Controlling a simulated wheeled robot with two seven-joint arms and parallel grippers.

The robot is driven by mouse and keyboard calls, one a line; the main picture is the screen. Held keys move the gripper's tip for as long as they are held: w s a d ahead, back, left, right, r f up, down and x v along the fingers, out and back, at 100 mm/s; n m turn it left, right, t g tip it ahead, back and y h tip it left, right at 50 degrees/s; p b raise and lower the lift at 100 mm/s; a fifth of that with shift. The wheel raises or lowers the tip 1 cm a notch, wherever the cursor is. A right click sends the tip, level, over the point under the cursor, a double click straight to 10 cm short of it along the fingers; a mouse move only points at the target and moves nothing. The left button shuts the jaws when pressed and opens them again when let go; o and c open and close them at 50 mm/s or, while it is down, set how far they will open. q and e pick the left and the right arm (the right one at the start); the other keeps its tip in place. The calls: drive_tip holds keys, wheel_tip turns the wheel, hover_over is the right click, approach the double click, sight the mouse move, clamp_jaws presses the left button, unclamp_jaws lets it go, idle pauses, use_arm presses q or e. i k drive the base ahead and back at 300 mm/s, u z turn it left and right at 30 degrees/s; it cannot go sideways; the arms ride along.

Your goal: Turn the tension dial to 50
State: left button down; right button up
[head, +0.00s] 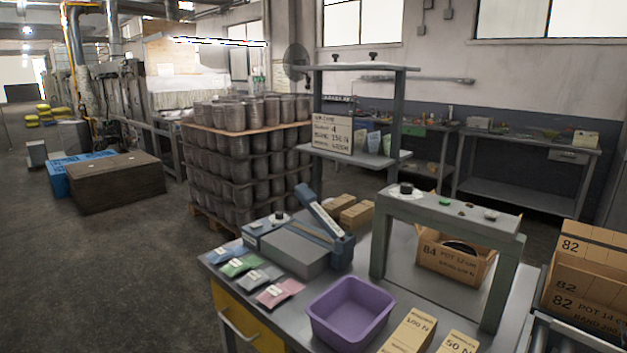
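A black dial (406,188) sits on top of the grey-green arch machine (450,210) at the right of the workbench. Its scale and setting are too small to read. A second small dark dial (279,216) on a white plate sits on the blue-grey press-like machine (292,245) to the left. I cannot tell from labels which is the tension dial. An open carton (452,262) marked 84 stands under the arch with something dark and round in it. Neither of my grippers is in view.
A purple bin (350,312) and several coloured packets (279,292) lie at the bench front. Cartons marked 100 N (411,332) and 50 N (459,343) are at the front right. Stacked cartons (590,285) stand far right.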

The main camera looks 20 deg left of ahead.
sight(406, 188)
drive_tip(key=u, duration=0.2)
drive_tip(key=k, duration=0.95)
drive_tip(key=u, duration=1.35)
drive_tip(key=i, duration=1.15)
drive_tip(key=z, duration=0.95)
drive_tip(key=i, duration=0.75)
drive_tip(key=z, duration=0.7)
